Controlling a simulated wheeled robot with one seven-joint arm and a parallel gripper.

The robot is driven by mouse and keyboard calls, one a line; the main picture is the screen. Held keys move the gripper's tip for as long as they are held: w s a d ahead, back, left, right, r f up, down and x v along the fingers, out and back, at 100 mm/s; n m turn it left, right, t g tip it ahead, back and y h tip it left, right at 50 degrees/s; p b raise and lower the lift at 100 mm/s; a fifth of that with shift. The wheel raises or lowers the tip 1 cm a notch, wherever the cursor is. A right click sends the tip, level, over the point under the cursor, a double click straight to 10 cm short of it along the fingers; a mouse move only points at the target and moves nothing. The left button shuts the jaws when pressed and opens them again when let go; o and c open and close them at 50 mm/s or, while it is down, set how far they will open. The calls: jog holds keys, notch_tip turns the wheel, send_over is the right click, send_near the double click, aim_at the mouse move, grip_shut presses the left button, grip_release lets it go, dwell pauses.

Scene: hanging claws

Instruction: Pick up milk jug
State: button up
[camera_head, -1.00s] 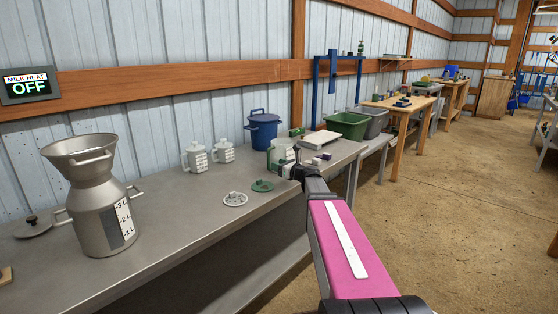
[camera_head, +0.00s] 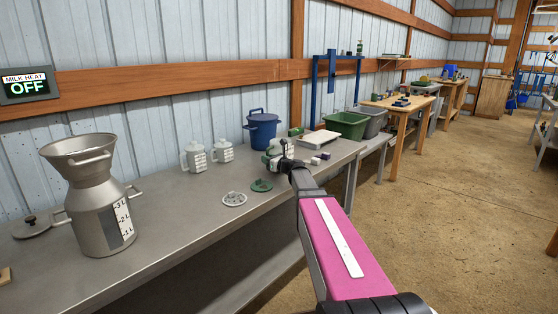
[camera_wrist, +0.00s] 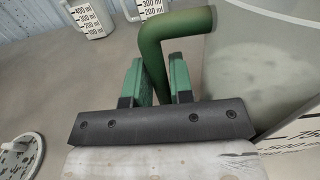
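The milk jug (camera_wrist: 255,60) is pale and see-through, with a dark measuring scale and a green handle (camera_wrist: 160,45). It fills the right side of the wrist view. In the head view the jug (camera_head: 275,150) stands towards the far end of the steel bench, partly hidden behind my gripper (camera_head: 287,160). In the wrist view my gripper's two green fingers (camera_wrist: 157,80) are on either side of the handle's upright part. The handle sits between them, with little gap showing. I cannot tell whether they press on it.
Two small white measuring jugs (camera_head: 209,154) and a blue lidded pot (camera_head: 263,131) stand near the wall. A white strainer disc (camera_head: 234,199) and a green lid (camera_head: 261,185) lie in front. A large steel milk can (camera_head: 103,215) stands left. A white scale (camera_head: 318,140) lies beyond.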

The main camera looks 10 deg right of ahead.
grip_shut()
